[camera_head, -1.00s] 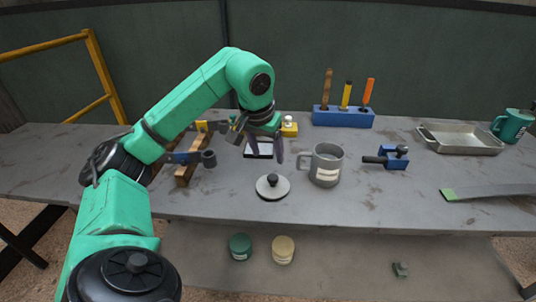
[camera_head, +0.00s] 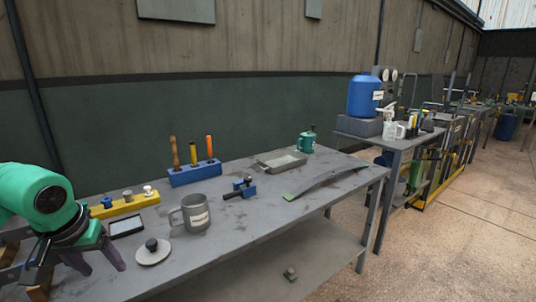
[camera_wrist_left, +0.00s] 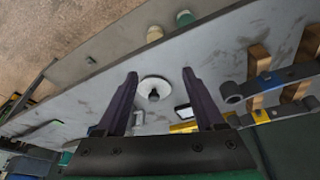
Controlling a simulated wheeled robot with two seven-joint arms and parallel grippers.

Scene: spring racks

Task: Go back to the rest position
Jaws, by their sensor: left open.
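My left gripper (camera_head: 95,262) is at the lower left of the head view, above the left part of the grey workbench (camera_head: 240,225). Its two dark fingers are apart with nothing between them. In the left wrist view the open fingers (camera_wrist_left: 160,95) show from behind, with a white disc with a dark knob (camera_wrist_left: 153,88) beyond them on the bench. The same disc (camera_head: 153,252) lies to the right of the gripper in the head view. My right gripper is in neither view.
A grey mug (camera_head: 196,214), a blue tool holder (camera_head: 195,174), a blue clamp-like piece (camera_head: 242,188), a metal tray (camera_head: 281,161) and a curved grey strip (camera_head: 325,182) sit on the bench. A second table at right carries a blue drum (camera_head: 364,96). Open floor lies at the right.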

